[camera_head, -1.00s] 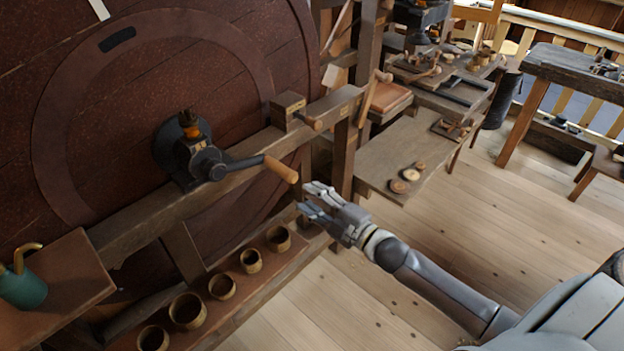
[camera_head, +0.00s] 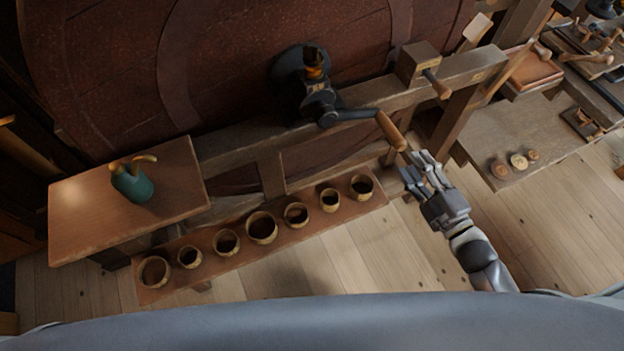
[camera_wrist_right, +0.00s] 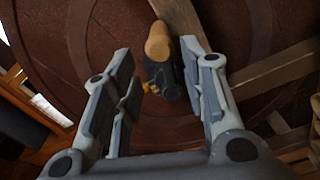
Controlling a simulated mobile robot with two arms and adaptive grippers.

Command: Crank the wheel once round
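The large dark red wheel (camera_head: 240,60) fills the back of the head view, behind a wooden beam. A black crank (camera_head: 345,115) on a hub ends in a wooden handle (camera_head: 391,131) that points right and down. My right gripper (camera_head: 415,165) is open and empty, just below and right of the handle's end, apart from it. In the right wrist view the handle (camera_wrist_right: 158,40) shows beyond and between the two spread fingers (camera_wrist_right: 162,92), with the dark crank behind it. My left gripper is not in view.
A wooden beam (camera_head: 235,150) crosses in front of the wheel and carries a wooden block with a peg (camera_head: 420,62). A low shelf with several cups (camera_head: 262,228) runs below. A teal oil can (camera_head: 132,183) stands on a side board at left. A bench with small discs (camera_head: 518,161) stands at right.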

